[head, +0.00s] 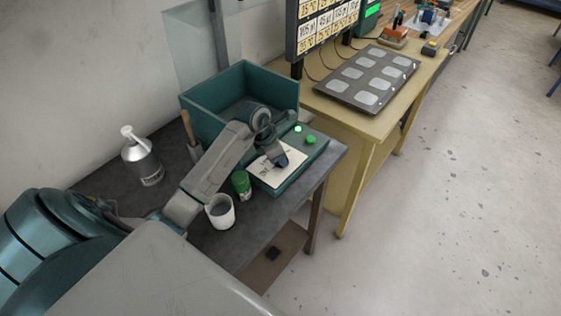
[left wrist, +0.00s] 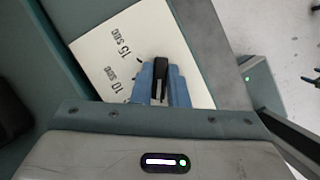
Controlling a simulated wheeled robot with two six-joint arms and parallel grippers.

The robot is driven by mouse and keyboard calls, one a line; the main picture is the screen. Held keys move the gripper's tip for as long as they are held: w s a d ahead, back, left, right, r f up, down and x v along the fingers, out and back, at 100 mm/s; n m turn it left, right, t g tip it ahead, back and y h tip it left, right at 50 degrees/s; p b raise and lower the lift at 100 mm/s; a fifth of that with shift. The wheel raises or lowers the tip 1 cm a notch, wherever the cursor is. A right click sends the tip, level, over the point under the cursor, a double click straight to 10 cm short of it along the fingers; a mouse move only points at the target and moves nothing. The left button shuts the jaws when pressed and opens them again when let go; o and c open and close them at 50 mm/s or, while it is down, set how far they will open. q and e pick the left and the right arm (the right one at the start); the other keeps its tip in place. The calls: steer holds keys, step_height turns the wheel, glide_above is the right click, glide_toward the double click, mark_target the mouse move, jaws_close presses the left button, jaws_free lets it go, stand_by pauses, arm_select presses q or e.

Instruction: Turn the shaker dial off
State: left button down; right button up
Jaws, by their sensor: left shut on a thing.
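The shaker (head: 222,97) is a teal open-topped box on the dark table, with a front control ledge. A cream dial plate (head: 291,174) lies on the ledge; in the left wrist view the plate (left wrist: 105,50) shows the marks "10 sec" and "15 sec". My left gripper (head: 281,160) is over the plate, its blue fingers pointing down. In the left wrist view my left gripper (left wrist: 160,82) is shut on the black dial knob (left wrist: 161,78). Much of the knob is hidden between the fingers. My right gripper is not in view.
A green lamp (head: 298,129) and a green button (head: 310,140) are on the ledge, right of the plate. A white cup (head: 220,211), a green can (head: 241,184) and a grey bottle (head: 141,158) stand near my left arm. A wooden table (head: 345,125) adjoins at right.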

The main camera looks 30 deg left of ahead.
arm_select(q)
steer(key=shift+w+r+n+b, duration=0.1)
steer(key=shift+n+b, duration=0.35)
steer(key=shift+n, duration=0.35)
steer(key=shift+r+y, duration=0.1)
steer(key=shift+y, duration=0.2)
steer(key=shift+t, duration=0.3)
steer(key=c, duration=1.4)
jaws_free()
steer(key=shift+c, duration=0.2)
